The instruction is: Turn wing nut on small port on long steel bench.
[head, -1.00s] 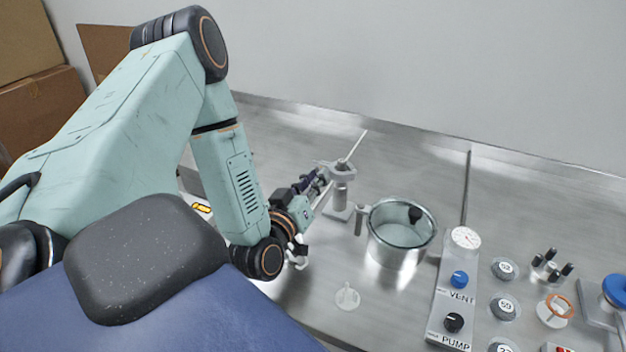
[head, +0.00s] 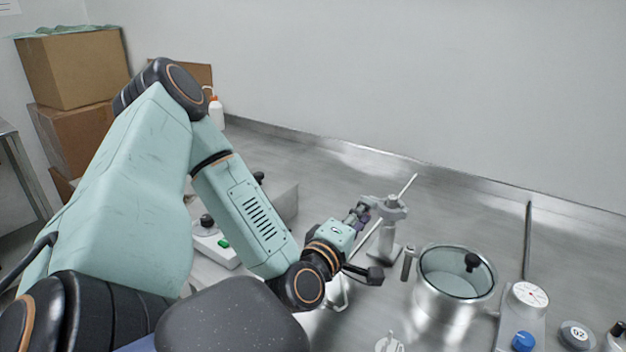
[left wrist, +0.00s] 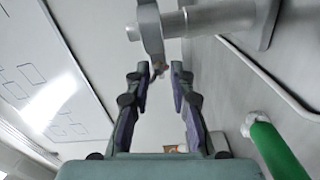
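A grey metal port on an upright post (head: 390,208) stands on the long steel bench (head: 455,190), with a thin rod rising from it. My left gripper (head: 364,210) reaches its left side. In the left wrist view the port's grey flange (left wrist: 151,32) is just beyond the fingertips. My left gripper (left wrist: 161,68) has its two fingers apart there. A small brownish part, perhaps the wing nut (left wrist: 158,69), shows between the tips; I cannot tell whether either finger touches it. The head view does not show the wing nut clearly. My right gripper is out of view.
A steel pot with a clear lid (head: 455,285) stands close right of the port. A gauge panel with a blue knob (head: 528,300) is farther right. A white device with a green button (head: 214,243) sits behind my left arm. Cardboard boxes (head: 75,70) are at far left. The bench behind the port is clear.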

